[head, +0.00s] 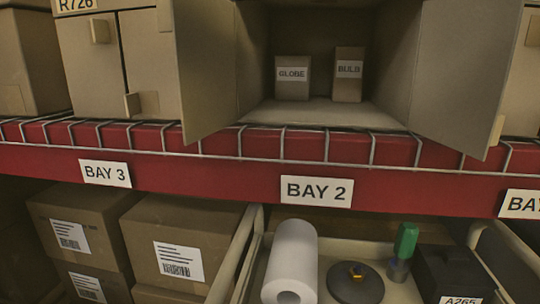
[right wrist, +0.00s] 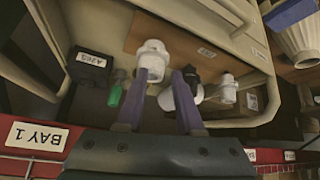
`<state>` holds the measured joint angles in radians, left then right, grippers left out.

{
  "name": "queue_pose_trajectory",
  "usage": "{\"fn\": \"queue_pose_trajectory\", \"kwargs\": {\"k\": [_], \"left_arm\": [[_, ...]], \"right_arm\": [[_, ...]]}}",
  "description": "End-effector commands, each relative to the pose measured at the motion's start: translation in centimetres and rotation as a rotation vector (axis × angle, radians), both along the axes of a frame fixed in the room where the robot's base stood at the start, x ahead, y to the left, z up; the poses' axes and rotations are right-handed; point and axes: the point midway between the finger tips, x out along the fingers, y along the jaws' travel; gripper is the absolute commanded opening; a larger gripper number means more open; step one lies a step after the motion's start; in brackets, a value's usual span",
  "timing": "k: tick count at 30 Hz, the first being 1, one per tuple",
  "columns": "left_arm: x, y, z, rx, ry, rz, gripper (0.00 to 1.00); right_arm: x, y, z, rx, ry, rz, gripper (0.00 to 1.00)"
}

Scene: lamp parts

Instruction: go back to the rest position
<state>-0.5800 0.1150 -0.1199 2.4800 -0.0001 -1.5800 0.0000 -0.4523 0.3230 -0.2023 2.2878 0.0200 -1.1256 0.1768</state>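My right gripper (right wrist: 162,75) shows in the right wrist view. Its two purple fingers are spread apart and I see nothing held between them. White fitting-like parts (right wrist: 152,55) lie beyond the fingertips, one of them partly hidden by a finger. My left gripper is in no view, and neither gripper shows in the head view. A box labelled GLOBE (head: 292,80) and a box labelled BULB (head: 349,78) stand upright in an open compartment with both doors swung outward. Below, an open drawer (head: 248,250) holds a white roll (head: 291,262) and a dark round disc (head: 356,284).
A green-handled tool (head: 405,245) and a black box labelled A265 (head: 455,278) are also in the drawer. A red shelf beam (head: 235,190) with a wire edge crosses above it. Cartons (head: 180,240) fill the lower left. The open doors (head: 470,70) jut forward.

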Motion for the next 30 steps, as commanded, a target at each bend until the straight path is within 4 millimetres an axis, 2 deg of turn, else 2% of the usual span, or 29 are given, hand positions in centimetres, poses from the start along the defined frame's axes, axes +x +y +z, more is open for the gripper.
{"fn": "queue_pose_trajectory", "kwargs": {"k": [6, 9, 14, 17, 24, 27, 30], "left_arm": [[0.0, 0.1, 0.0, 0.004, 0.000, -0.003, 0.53], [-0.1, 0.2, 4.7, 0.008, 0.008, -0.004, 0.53], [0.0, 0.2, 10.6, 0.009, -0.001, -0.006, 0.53], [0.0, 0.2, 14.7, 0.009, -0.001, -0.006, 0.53], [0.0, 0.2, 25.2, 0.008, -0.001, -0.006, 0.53], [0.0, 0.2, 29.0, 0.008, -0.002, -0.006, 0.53], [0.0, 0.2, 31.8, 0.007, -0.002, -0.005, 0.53]], "right_arm": [[-9.2, 0.0, -0.3, -0.021, 0.352, -0.049, 0.36], [-9.1, -0.2, 4.6, -0.031, 0.352, -0.042, 0.36], [-9.1, -0.2, 10.1, -0.031, 0.351, -0.042, 0.36], [-9.1, -0.2, 14.3, -0.031, 0.351, -0.042, 0.36], [-9.0, -0.2, 24.8, -0.031, 0.350, -0.042, 0.36], [-9.0, -0.2, 28.6, -0.031, 0.350, -0.042, 0.36], [-9.0, -0.2, 31.4, -0.031, 0.350, -0.042, 0.36]]}}
